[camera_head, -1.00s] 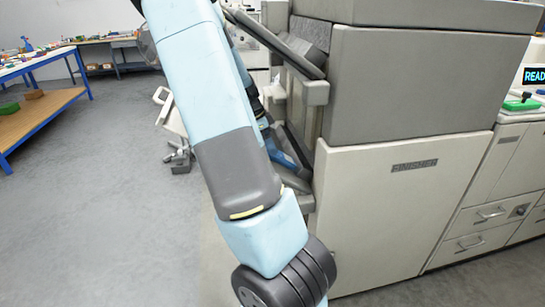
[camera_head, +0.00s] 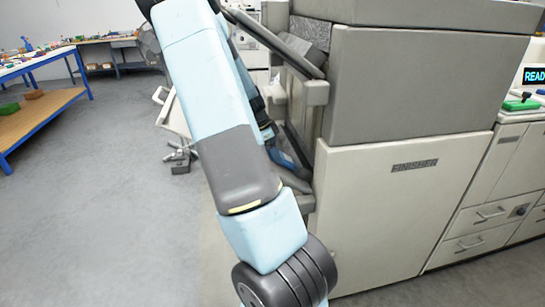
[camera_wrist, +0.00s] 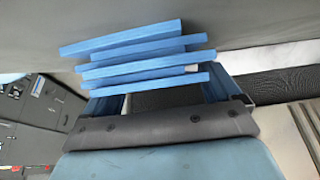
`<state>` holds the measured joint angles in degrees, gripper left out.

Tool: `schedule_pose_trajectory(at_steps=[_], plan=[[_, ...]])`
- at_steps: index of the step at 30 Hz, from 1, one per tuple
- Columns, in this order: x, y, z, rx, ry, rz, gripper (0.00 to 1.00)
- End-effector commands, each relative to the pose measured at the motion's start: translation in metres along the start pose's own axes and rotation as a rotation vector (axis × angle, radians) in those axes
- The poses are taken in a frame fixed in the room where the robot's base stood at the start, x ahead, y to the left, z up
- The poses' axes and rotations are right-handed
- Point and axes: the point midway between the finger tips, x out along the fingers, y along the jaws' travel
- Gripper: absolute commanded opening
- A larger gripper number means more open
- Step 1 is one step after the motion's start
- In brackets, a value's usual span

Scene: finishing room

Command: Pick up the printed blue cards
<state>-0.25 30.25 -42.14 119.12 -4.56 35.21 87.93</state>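The printed blue cards (camera_wrist: 140,55) show in the wrist view as a loose, uneven stack of several blue slabs seen edge-on. They lie just beyond my gripper (camera_wrist: 162,98). Its two blue fingers stand wide apart at the left and right of the dark palm, with a dark gap between them. The lowest card edge crosses in front of the finger ends, so I cannot tell whether the cards sit between the fingers. In the head view my arm hides most of the gripper area, and the cards cannot be made out clearly there.
The grey finisher (camera_head: 385,205) stands close to the right of my arm, with trays (camera_head: 275,42) jutting from its left side. A white stool (camera_head: 175,120) stands behind my arm. A blue-framed workbench (camera_head: 45,115) is at the far left. The floor between is clear.

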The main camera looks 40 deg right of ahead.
Motion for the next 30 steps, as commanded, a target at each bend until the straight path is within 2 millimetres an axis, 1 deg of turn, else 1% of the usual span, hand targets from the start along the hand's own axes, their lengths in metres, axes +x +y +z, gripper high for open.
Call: schedule_pose_trajectory(at_steps=[1, 2, 18, 26, 30], plan=[[0.0000, 0.0001, 0.0002, 0.000, 0.000, 0.000, 0.85], [0.0000, 0.0001, 0.0002, 0.000, 0.000, 0.000, 0.82], [-0.0004, -0.0001, 0.0008, -0.001, 0.000, -0.001, 0.30], [-0.0013, -0.0002, 0.0008, -0.001, 0.000, -0.001, 0.29], [-0.0079, -0.0006, -0.0017, -0.002, 0.000, -0.004, 0.29]])
